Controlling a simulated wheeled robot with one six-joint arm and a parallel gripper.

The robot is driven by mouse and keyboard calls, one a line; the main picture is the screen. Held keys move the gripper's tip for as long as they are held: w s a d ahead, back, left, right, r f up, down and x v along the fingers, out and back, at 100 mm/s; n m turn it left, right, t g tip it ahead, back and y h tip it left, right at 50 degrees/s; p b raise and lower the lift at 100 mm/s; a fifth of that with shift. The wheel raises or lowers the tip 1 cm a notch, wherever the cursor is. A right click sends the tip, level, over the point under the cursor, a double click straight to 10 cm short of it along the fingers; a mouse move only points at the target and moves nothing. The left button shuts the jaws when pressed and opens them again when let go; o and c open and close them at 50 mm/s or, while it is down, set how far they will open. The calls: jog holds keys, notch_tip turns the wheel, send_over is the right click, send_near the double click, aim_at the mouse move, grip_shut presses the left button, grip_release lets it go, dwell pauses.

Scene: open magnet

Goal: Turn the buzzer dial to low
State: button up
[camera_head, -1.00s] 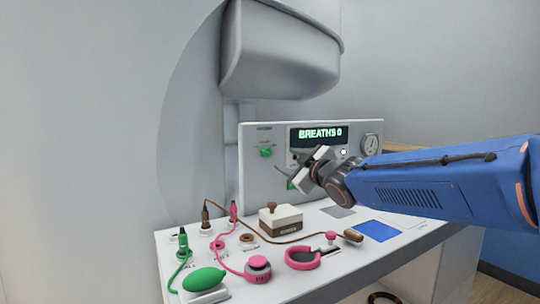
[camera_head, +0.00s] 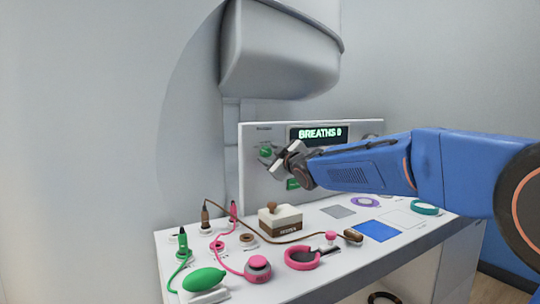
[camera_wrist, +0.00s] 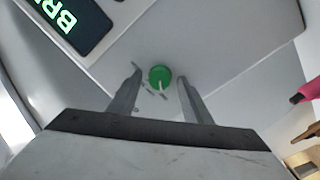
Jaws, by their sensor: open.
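A round green dial (camera_head: 266,152) with a small label above it sits on the left part of the upright white panel (camera_head: 252,180). In the wrist view the green dial (camera_wrist: 160,74) shows a white pointer line and small marks beside it; the marks are too small to read. My gripper (camera_head: 280,153) is open and empty in front of the panel, just right of the dial in the head view. In the wrist view the dial appears between the two spread fingers of my gripper (camera_wrist: 159,80), apparently clear of both.
A green item (camera_head: 293,184) sits low on the panel. The desk below holds a brown-and-white block (camera_head: 281,222), a pink ring (camera_head: 302,258), a green bulb (camera_head: 205,279) and several cables. A large grey housing (camera_head: 282,60) overhangs the panel.

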jog(key=c, duration=1.1)
jog(key=shift+o, duration=0.2)
jog(key=shift+m, duration=0.3)
jog(key=m, duration=0.3)
jog(key=shift+r+m, duration=0.1)
jog(key=shift+m, duration=1.9)
